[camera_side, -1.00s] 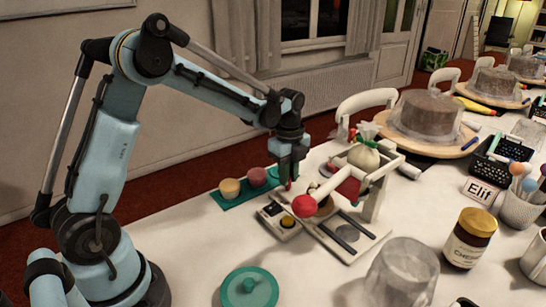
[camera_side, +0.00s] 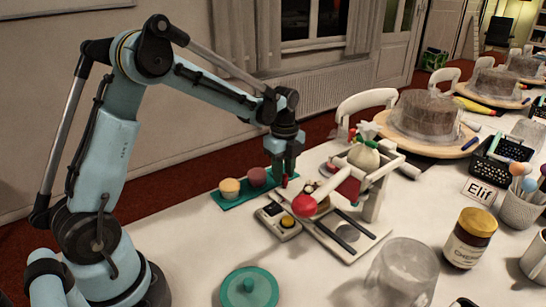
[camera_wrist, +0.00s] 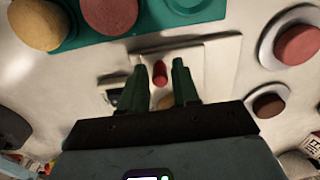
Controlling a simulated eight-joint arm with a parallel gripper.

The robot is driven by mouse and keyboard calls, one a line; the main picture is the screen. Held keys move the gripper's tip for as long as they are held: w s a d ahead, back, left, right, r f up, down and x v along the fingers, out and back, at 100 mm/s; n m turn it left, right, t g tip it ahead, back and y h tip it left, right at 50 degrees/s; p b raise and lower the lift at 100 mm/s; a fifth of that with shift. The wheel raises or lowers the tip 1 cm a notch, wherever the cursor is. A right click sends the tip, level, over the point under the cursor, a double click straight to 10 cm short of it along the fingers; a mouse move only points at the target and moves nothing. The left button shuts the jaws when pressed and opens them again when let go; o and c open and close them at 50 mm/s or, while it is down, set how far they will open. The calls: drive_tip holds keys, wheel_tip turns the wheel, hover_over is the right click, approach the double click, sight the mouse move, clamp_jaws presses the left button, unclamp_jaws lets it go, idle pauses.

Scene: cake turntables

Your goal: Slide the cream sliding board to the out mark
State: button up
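The cream sliding board (camera_wrist: 222,62) shows as a pale flat panel in the wrist view; in the side view I cannot clearly separate it from the pale press base (camera_side: 372,240) with dark rails. A small red upright peg (camera_wrist: 160,74) stands near the board's left part. It also shows in the side view (camera_side: 285,181), beside my fingertips. My gripper (camera_side: 282,178) points down behind the press. Its two green fingers (camera_wrist: 159,80) are apart, with the peg in the gap between them; no contact is visible. I cannot make out the out mark.
The cream press frame carries a red ball-ended lever (camera_side: 305,205) in front. A small control box (camera_side: 279,221) sits left of the base, and a green tray (camera_side: 240,197) with two cakes lies behind it. A clear cup (camera_side: 400,275) and a jar (camera_side: 470,238) stand right.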

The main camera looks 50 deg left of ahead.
drive_tip(key=shift+o, duration=1)
drive_tip(key=shift+d, duration=0.1)
drive_tip(key=shift+r, duration=3.5)
drive_tip(key=shift+s+d, duration=0.1)
drive_tip(key=shift+s+d+r+n, duration=0.2)
drive_tip(key=shift+r+n, duration=0.1)
drive_tip(key=s+d+n+t, duration=0.3)
drive_tip(key=s+d+n, duration=0.1)
drive_tip(key=s+n, duration=0.3)
drive_tip(key=s+d+r+n+t, duration=0.1)
drive_tip(key=s+d+n+t, duration=0.3)
drive_tip(key=s+n, duration=0.3)
drive_tip(key=shift+s+d+r+n, duration=0.15)
drive_tip(key=shift+d+r+n, duration=0.15)
drive_tip(key=shift+n, duration=1.4)
